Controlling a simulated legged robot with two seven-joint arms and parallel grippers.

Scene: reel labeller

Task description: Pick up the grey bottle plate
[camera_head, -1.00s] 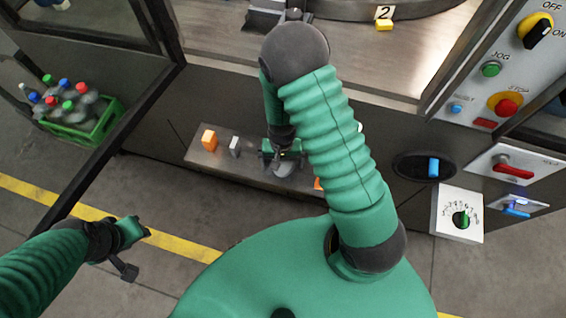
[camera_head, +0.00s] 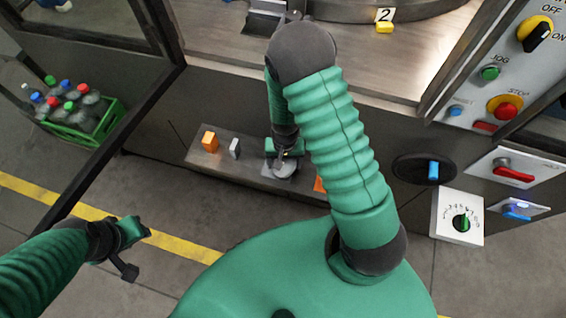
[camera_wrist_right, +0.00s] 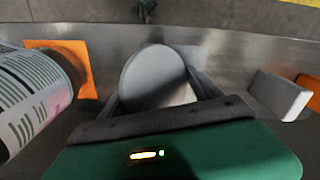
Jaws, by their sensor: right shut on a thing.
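The grey bottle plate, a round grey disc (camera_wrist_right: 155,78), sits between the fingers of my right gripper (camera_wrist_right: 160,95) in the right wrist view. The disc also shows under the right gripper (camera_head: 284,165) in the head view, just over the metal shelf (camera_head: 250,174). My right gripper is shut on it; whether the disc touches the shelf I cannot tell. My left gripper (camera_head: 132,250) is low at the left, away from the shelf, with its fingers spread and nothing between them.
On the shelf are an orange block (camera_head: 210,141) and a grey block (camera_head: 235,148). A labelled roll (camera_wrist_right: 35,100) and orange piece (camera_wrist_right: 75,65) are close beside the right gripper. A green bottle crate (camera_head: 85,130) stands left. The control panel (camera_head: 500,90) is right.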

